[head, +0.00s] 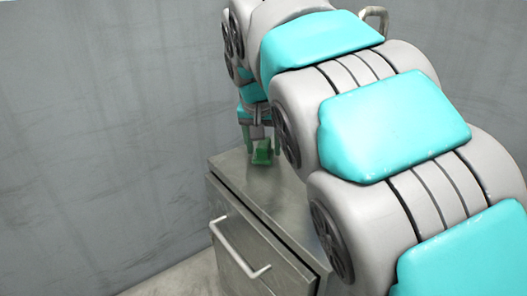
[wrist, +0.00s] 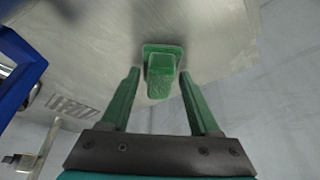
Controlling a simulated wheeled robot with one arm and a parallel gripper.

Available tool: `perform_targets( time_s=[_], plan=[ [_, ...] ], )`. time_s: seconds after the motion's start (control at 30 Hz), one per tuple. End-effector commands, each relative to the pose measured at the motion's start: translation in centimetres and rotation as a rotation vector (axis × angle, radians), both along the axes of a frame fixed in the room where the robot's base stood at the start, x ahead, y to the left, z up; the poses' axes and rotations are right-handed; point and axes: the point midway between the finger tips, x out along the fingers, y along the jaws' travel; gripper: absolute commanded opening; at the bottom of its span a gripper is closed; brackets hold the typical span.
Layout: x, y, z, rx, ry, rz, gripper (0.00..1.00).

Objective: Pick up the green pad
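The green pad (wrist: 161,66) is a small green block with a wider flat part at one end. In the wrist view it lies on the metal cabinet top, ahead of and between my two green fingers. My gripper (wrist: 160,85) is open, with a clear gap between each finger and the pad. In the head view the pad (head: 263,153) is on the cabinet top near its far end, and my gripper (head: 262,150) points down at it. My arm hides part of the cabinet top there.
The metal cabinet (head: 232,172) has a front drawer with a bar handle (head: 240,250). A grey wall (head: 100,120) stands close behind and to the left. A blue object (wrist: 18,75) shows at the left edge of the wrist view. The visible cabinet top around the pad is bare.

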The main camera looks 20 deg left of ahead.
Motion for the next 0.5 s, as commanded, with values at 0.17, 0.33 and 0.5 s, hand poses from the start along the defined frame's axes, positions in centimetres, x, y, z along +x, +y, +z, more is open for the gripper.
perform_targets(
  time_s=[0.17, 0.33, 0.5],
  plan=[
    [0.00, 0.00, 0.00, 0.000, 0.000, 0.000, 0.41],
    [0.01, 0.00, 0.01, 0.000, 0.000, 0.000, 0.21],
    [0.01, 0.00, 0.01, 0.000, 0.000, 0.000, 0.02]
  ],
)
